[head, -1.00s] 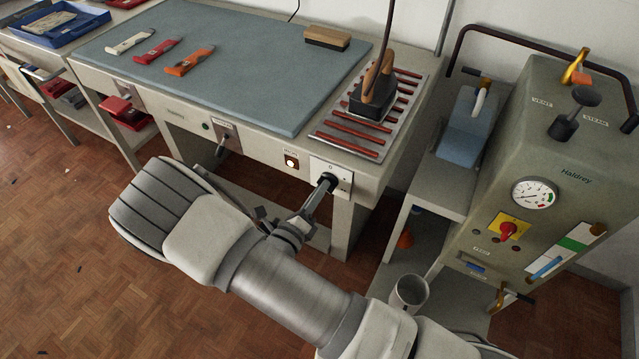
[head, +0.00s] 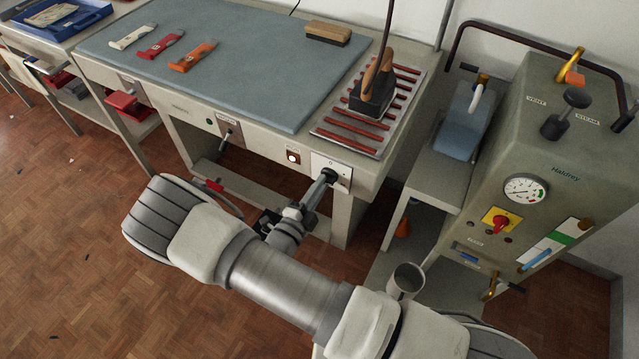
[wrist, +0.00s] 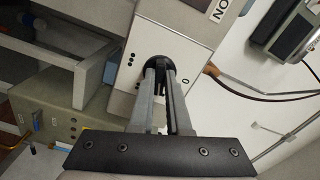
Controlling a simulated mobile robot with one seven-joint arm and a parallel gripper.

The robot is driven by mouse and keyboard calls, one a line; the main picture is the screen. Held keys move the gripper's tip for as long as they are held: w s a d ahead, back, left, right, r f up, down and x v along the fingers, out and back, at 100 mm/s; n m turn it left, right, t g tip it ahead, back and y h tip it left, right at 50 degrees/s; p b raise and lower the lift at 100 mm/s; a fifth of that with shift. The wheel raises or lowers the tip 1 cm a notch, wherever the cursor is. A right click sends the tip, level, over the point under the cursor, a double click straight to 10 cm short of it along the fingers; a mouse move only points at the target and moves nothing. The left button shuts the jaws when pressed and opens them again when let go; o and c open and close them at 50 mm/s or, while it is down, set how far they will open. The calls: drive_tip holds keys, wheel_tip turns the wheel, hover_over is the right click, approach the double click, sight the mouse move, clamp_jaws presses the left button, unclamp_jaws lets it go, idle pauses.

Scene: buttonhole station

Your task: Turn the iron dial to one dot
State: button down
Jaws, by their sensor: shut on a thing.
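The iron dial (head: 328,175) is a black knob on a pale plate (head: 341,166) at the right end of the table's front. In the wrist view the dial (wrist: 157,62) sits between the tips of my gripper (wrist: 160,72), largely hidden by them. My gripper (head: 318,187) is shut on the dial in the head view too. A "0" mark and small dots show on the plate (wrist: 172,48) in the wrist view. Which mark the dial points to cannot be told. The iron (head: 372,92) stands on its slatted rest (head: 350,139) above the dial.
A lit switch (head: 293,157) is left of the dial plate. The grey boiler (head: 540,150) with gauge and red knob stands at the right. A metal cup (head: 406,280) is near my arm. Three coloured tools (head: 161,44) and a brush (head: 327,33) lie on the blue tabletop (head: 240,70).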

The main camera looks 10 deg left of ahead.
drive_tip(key=shift+f+n, duration=0.1)
drive_tip(key=shift+n, duration=1)
drive_tip(key=c, duration=0.9)
unclamp_jaws()
drive_tip(key=v, duration=1.7)
drive_tip(key=shift+s+a, duration=0.1)
drive_tip(key=shift+s, duration=0.1)
